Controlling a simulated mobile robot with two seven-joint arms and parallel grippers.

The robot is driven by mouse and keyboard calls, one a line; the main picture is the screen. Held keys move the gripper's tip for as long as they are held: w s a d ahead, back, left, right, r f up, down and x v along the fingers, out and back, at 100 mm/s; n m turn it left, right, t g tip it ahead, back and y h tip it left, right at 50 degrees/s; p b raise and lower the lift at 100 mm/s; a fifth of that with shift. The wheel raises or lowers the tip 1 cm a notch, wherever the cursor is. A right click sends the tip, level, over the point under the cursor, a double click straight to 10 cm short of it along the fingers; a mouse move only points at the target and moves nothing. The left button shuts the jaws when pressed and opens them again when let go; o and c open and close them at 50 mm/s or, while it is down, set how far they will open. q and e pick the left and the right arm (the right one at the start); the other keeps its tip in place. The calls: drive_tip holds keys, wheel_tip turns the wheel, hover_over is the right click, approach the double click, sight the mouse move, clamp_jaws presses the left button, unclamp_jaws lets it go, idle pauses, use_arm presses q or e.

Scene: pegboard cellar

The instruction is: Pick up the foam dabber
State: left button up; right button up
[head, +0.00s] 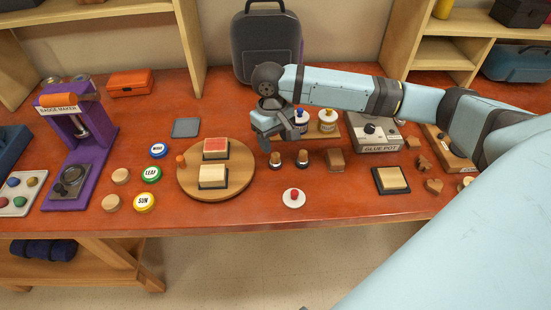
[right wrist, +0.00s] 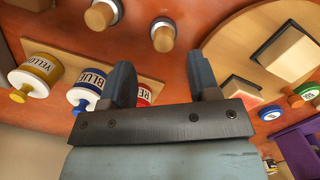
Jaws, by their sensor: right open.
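Two small dabber-like pieces stand side by side on the red-brown table, the left one (head: 275,160) and the right one (head: 302,159), each with a pale end and a dark part. They also show at the top of the right wrist view, one at the left (right wrist: 102,15) and one near the middle (right wrist: 163,36). I cannot tell which of them is the foam dabber. My right gripper (head: 274,131) is open and empty, above and behind the two pieces, apart from them. Its fingers also show in the right wrist view (right wrist: 162,80). My left gripper is out of view.
A round wooden board (head: 241,183) with pads is to the left. Labelled jars, blue (head: 301,119) and yellow (head: 327,121), stand on a wooden rack behind; the red jar (right wrist: 145,94) is by my finger. A white disc with a red knob (head: 294,198) lies in front.

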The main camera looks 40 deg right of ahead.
sight(275, 154)
drive_tip(key=f, duration=0.5)
drive_tip(key=shift+s+a+f, duration=0.2)
drive_tip(key=shift+s+f, duration=0.15)
drive_tip(key=c, duration=1)
